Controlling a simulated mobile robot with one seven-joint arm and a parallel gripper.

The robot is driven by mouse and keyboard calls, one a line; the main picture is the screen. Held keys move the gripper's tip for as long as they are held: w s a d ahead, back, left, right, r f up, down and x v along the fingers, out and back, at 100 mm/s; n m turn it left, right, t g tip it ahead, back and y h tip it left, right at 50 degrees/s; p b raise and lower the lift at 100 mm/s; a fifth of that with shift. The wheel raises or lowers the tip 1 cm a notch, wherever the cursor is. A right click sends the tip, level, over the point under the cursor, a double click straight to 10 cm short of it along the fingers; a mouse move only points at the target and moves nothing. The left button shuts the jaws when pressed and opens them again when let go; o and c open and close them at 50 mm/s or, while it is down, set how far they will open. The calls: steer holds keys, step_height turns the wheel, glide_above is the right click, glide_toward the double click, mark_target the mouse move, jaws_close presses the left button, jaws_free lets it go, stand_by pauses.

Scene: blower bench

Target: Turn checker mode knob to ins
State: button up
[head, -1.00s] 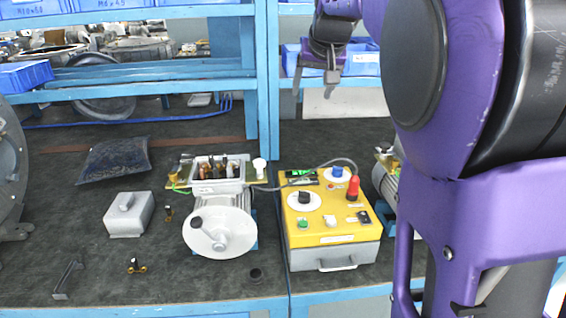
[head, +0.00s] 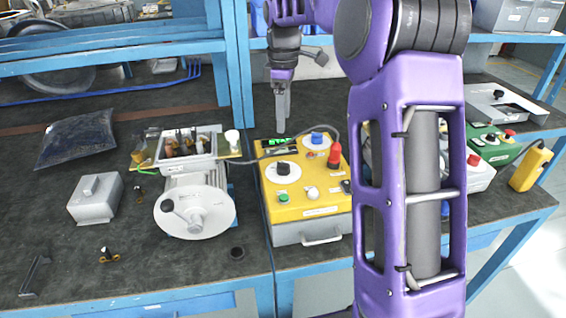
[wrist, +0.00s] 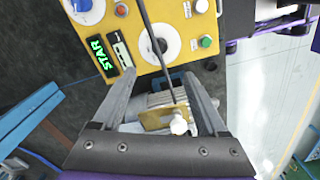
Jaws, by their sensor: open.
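The checker is a yellow-topped box (head: 312,205) at the front middle of the bench. It carries a black knob (head: 283,168) on a white dial, a blue knob (head: 317,138) on another white dial and a lit green display (head: 279,142). I cannot read which knob is the mode knob. In the wrist view, the black knob (wrist: 160,45) and the display (wrist: 102,52) lie beyond the fingertips; the blue knob (wrist: 82,5) is cut by the top edge. My gripper (head: 281,130) points down above the checker's back edge, open and empty, apart from both knobs.
A red knob (head: 335,152) stands up at the checker's back right. A motor (head: 197,205) with an open terminal box stands to the left. A dark cable runs from the motor to the checker and crosses the wrist view.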

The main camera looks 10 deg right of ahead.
mark_target(283, 163)
step_height(283, 163, down, 15)
steer(key=shift+r+b, duration=0.15)
steer(key=shift+b, duration=0.95)
jaws_close()
